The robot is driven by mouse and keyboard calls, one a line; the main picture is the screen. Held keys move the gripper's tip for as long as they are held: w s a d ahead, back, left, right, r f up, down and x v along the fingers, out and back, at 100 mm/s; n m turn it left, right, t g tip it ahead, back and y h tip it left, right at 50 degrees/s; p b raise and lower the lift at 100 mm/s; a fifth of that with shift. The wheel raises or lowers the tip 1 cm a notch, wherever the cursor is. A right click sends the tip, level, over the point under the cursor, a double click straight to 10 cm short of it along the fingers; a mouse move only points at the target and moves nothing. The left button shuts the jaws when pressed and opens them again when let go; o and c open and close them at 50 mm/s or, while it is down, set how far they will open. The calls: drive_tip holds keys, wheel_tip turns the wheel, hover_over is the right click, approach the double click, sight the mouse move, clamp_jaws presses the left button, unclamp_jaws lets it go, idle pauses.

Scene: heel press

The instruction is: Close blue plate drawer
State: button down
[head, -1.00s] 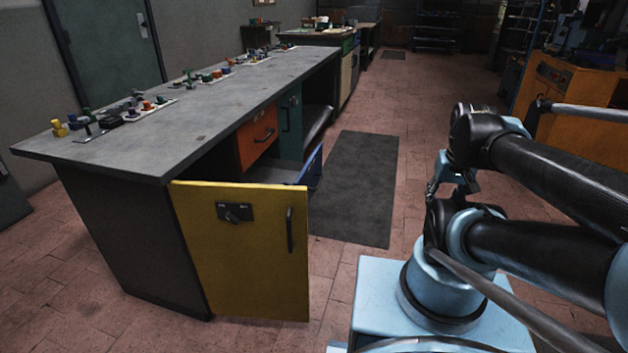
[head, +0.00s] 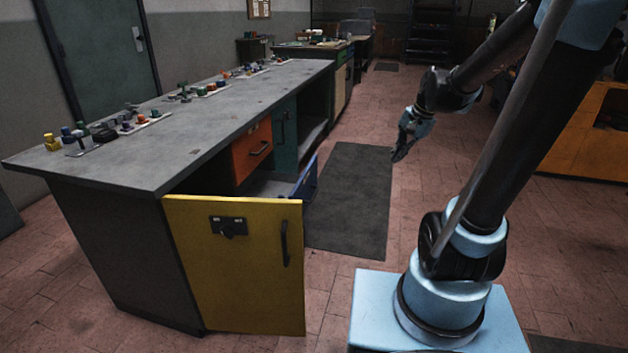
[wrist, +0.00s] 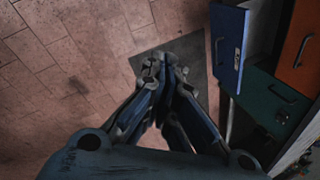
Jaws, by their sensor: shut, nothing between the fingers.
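The blue drawer (head: 309,181) stands pulled out from the workbench (head: 215,105). In the head view only the edge of its front shows behind the open yellow door, with part of its inside. In the wrist view the blue drawer front (wrist: 229,22) is at the upper right, with a handle and a light label plate. My gripper (head: 397,158) is in the air to the right of the drawer, apart from it. In the wrist view my gripper (wrist: 165,62) has its fingers together and empty, left of the drawer front.
The yellow door (head: 235,275) stands open at the near end of the workbench. An orange drawer (head: 251,150) and a teal door (head: 284,135) are beyond the blue drawer. A dark mat (head: 350,200) lies on the floor alongside. Open floor lies right of the mat.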

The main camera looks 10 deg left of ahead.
drive_tip(key=w+a+f+m+y, duration=0.1)
drive_tip(key=w+a+m, duration=0.15)
drive_tip(key=w, duration=0.25)
drive_tip(key=w+a+f+m, duration=0.1)
drive_tip(key=w+a, duration=0.2)
drive_tip(key=w, duration=0.2)
drive_tip(key=m+g+y, duration=0.2)
drive_tip(key=m+y, duration=0.3)
drive_tip(key=m, duration=0.4)
approach(306, 182)
drive_tip(key=f+x, duration=0.1)
drive_tip(key=x, duration=0.3)
drive_tip(key=shift+s+a+r, duration=0.3)
drive_tip(key=shift+s+r, duration=0.05)
drive_tip(key=shift+s, duration=0.05)
drive_tip(key=shift+n, duration=0.25)
